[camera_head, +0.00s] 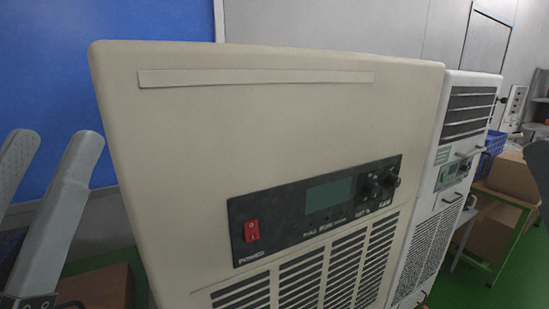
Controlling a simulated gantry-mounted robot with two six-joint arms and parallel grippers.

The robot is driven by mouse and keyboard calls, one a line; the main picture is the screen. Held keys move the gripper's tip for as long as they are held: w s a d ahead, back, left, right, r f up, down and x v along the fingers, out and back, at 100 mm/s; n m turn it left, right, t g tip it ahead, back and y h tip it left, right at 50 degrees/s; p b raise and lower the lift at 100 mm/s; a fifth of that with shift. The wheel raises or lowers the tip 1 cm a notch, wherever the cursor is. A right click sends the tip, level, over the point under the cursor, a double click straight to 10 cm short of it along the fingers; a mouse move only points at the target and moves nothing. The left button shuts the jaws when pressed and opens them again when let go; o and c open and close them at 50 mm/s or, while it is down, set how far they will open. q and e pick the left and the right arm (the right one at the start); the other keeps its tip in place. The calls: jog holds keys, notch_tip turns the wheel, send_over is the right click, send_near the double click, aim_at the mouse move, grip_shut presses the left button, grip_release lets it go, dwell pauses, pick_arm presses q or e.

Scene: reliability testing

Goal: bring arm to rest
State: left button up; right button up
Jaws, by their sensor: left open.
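My left gripper (54,146) shows at the left edge, with its two grey fingers pointing up and apart. It is open, and nothing shows between its fingers. It is to the left of a large beige machine (270,125) and appears apart from it, though the depth between them is hard to judge. The machine has a black control panel (290,228) with a red power switch (252,230), a greenish display (328,195) and two dark knobs. My right gripper is not in view.
A white machine (440,180) with vents stands directly right of the beige one. Further right, cardboard boxes (508,178) and a blue crate (490,150) sit on a green-framed rack. A brown box (98,288) is low at the left, behind my gripper. A blue wall panel is behind.

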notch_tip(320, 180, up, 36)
jog(key=p, duration=3.3)
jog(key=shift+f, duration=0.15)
